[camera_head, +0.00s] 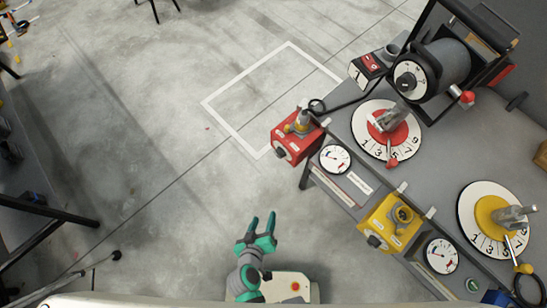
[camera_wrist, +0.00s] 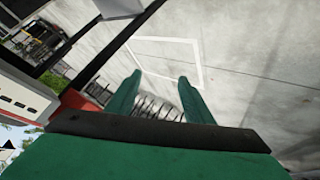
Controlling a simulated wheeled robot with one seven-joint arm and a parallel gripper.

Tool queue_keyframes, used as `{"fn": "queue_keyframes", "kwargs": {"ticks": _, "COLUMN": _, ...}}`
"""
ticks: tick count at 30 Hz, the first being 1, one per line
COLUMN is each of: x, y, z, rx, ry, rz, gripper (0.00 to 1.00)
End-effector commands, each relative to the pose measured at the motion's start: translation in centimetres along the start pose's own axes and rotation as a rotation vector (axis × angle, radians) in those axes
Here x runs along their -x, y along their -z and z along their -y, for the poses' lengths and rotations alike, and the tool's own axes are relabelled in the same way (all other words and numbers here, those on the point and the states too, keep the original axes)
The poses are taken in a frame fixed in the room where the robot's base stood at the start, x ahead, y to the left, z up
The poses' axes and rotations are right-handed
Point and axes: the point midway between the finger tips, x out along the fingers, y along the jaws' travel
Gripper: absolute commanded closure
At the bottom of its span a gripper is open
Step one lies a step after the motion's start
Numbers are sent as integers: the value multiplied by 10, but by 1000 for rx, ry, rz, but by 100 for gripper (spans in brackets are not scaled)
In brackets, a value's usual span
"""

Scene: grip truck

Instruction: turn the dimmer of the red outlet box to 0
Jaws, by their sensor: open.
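The red outlet box (camera_head: 291,140) sits at the left end of the grey workbench, with a plug-like metal and brass fitting on top and a dark cable. Beside it is a round white dial with a red centre (camera_head: 388,128), numbers around its rim and a grey handle. Its red pointer (camera_head: 392,163) is at the lower rim, near the 5. My gripper (camera_head: 262,228) is open and empty, below and left of the red box, over the floor. Its two green fingers (camera_wrist: 157,90) show apart in the wrist view. The dial is not recognisable there.
A yellow outlet box (camera_head: 388,222) and a yellow-centred dial (camera_head: 492,222) are further along the bench. Round gauges (camera_head: 335,158) sit on its front edge. A cable drum (camera_head: 440,65) in a black frame stands behind. Floor left of the bench is free.

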Motion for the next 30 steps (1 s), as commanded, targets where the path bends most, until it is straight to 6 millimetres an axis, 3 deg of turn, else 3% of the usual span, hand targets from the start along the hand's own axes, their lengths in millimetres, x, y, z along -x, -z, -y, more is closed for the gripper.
{"fn": "queue_keyframes", "kwargs": {"ticks": 3, "x": -26, "y": 17, "z": -4, "rx": 73, "ry": -125, "rz": 36, "gripper": 53}}
{"fn": "queue_keyframes", "kwargs": {"ticks": 8, "x": -40, "y": 55, "z": -19, "rx": 127, "ry": -347, "rz": 43, "gripper": 53}}
{"fn": "queue_keyframes", "kwargs": {"ticks": 15, "x": -18, "y": 132, "z": -36, "rx": 93, "ry": -695, "rz": -46, "gripper": 53}}
{"fn": "queue_keyframes", "kwargs": {"ticks": 18, "x": -3, "y": 153, "z": -39, "rx": 61, "ry": -794, "rz": -87, "gripper": 53}}
{"fn": "queue_keyframes", "kwargs": {"ticks": 24, "x": 11, "y": 169, "z": -42, "rx": 25, "ry": -876, "rz": -124, "gripper": 53}}
{"fn": "queue_keyframes", "kwargs": {"ticks": 30, "x": -2, "y": 171, "z": -58, "rx": 23, "ry": -879, "rz": -122, "gripper": 53}}
